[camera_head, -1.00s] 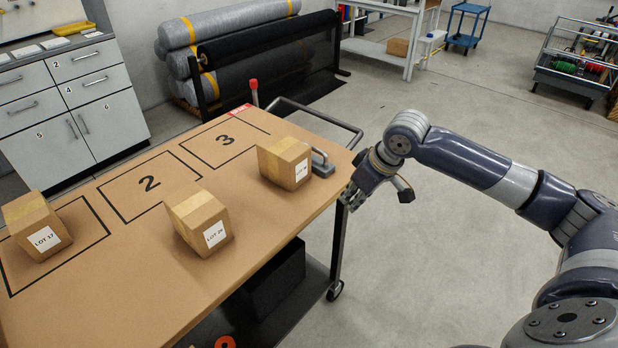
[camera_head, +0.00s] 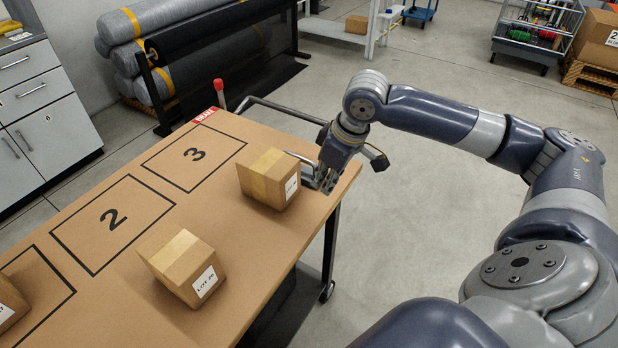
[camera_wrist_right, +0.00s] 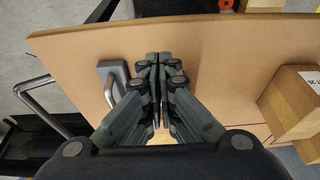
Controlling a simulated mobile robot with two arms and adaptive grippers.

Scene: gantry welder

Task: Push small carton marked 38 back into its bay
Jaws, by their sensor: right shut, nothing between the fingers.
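A small carton (camera_head: 268,180) stands on the table to the right of the bay marked 3 (camera_head: 195,157), outside its outline. Its white label is too small to read for certain. Another carton (camera_head: 183,268), which seems marked LOT 26, stands nearer, outside the bay marked 2 (camera_head: 112,220). It also shows at the right of the right wrist view (camera_wrist_right: 287,105). My right gripper (camera_head: 328,184) is shut and empty at the table's right edge, just right of the first carton; contact cannot be told. In the right wrist view its fingertips (camera_wrist_right: 158,58) are together. My left gripper is out of view.
A grey metal handle piece (camera_head: 304,160) sits on the table (camera_head: 90,325) between the first carton and my right gripper. A third carton (camera_head: 8,303) is cut off at the left edge. A bar (camera_head: 275,103) runs behind the table.

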